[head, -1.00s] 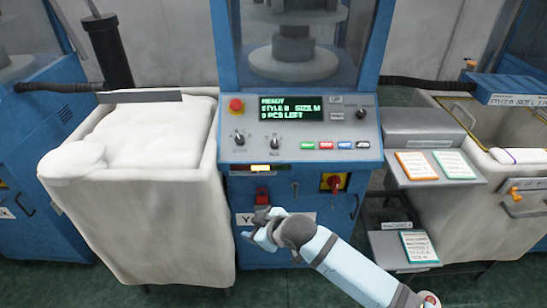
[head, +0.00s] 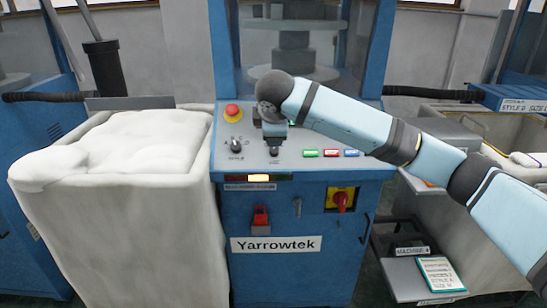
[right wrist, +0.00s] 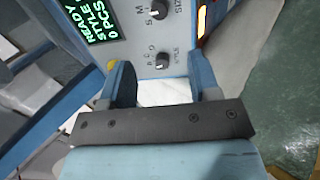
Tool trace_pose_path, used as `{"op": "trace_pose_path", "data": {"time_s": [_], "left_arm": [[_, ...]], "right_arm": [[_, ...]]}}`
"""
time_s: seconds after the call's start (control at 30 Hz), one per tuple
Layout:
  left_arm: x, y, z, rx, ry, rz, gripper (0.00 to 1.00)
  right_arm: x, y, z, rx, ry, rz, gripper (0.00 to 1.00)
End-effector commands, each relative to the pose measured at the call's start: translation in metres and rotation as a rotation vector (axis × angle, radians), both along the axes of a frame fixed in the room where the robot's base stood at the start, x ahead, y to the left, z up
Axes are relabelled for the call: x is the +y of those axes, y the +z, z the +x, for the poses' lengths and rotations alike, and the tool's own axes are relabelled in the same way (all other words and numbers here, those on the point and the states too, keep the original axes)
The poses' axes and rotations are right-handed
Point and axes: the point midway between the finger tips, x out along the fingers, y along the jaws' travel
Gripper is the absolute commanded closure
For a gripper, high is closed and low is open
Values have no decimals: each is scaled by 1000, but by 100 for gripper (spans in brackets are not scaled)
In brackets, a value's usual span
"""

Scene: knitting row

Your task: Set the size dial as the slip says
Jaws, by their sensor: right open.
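The size dial (head: 274,151) is a small dark knob on the machine's sloped panel, its upper part hidden by my right gripper (head: 273,134). In the right wrist view the size dial (right wrist: 158,10) is at the top edge, with letters around it. My right gripper (right wrist: 162,82) is open and empty; the style dial (right wrist: 162,61) shows beyond the gap between its fingers. I cannot tell the dial's setting surely. The green display (right wrist: 95,15) reads READY and STYLE, cut off. A teal-edged slip (head: 440,273) lies on the lower shelf, its print too small to read surely. My left gripper is out of view.
A red stop button (head: 232,111) is on the panel's left. Coloured push buttons (head: 330,153) lie right of the size dial. A red padlock (head: 261,218) and a red-yellow switch (head: 342,200) are below. A full white bin (head: 125,190) stands at left.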

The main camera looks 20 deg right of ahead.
Motion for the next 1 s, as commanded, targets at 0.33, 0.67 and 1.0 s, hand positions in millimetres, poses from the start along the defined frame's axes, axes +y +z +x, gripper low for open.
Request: {"op": "trace_pose_path", "data": {"time_s": [0.33,0.67,1.0], "left_arm": [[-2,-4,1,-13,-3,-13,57],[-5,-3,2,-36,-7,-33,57],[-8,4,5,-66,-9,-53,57]], "right_arm": [[-11,-47,36,2,-3,-2,44],[-21,-92,73,0,-1,-1,44],[-25,-103,84,-1,1,-1,44]]}}
